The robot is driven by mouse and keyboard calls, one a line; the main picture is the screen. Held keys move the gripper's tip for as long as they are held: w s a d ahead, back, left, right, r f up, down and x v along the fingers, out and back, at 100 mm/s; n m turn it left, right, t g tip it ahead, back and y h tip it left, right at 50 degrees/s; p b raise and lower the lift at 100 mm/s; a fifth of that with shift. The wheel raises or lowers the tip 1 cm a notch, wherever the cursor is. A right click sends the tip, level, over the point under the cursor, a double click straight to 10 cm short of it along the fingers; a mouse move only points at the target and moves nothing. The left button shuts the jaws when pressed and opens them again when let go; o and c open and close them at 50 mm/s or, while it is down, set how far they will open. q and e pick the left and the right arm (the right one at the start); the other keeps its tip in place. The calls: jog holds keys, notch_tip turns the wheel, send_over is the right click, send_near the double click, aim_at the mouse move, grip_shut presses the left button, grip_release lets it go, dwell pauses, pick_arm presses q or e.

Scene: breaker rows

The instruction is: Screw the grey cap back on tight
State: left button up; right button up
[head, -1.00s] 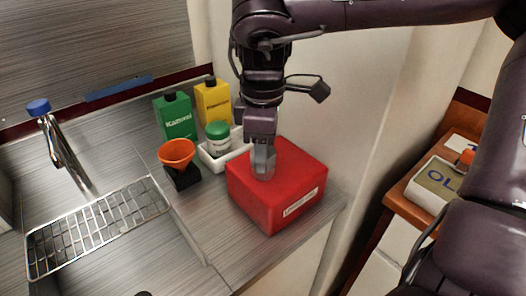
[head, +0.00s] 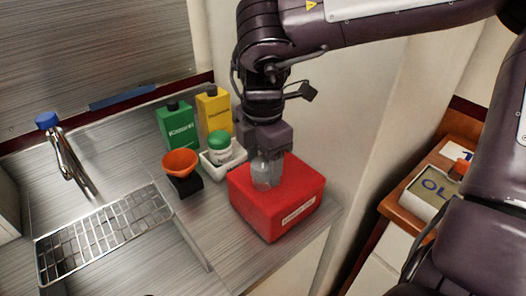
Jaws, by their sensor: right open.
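A red box-shaped container (head: 272,205) with a white label on its front stands near the counter's right edge. My right gripper (head: 268,180) points down over its top, with two pale grey fingers spread side by side. The fingertips are at or just above the container's top; I cannot tell whether they touch it. The grey cap cannot be told apart from the grey fingers; that part of the top is hidden by them. My left gripper is not in view.
A white tray (head: 228,168) holding a green-lidded jar (head: 220,150) stands just left of the container. An orange funnel (head: 180,161) on a black holder, green (head: 178,128) and yellow (head: 214,112) bottles stand nearby. A sink with a rack (head: 105,235) lies left.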

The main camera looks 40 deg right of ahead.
jog(key=shift+r+n, duration=0.15)
jog(key=shift+n, duration=0.85)
jog(key=n+p, duration=0.1)
jog(key=n, duration=0.2)
jog(key=n+p, duration=0.1)
jog(key=n, duration=0.4)
jog(key=shift+n, duration=0.3)
jog(key=shift+f, duration=0.2)
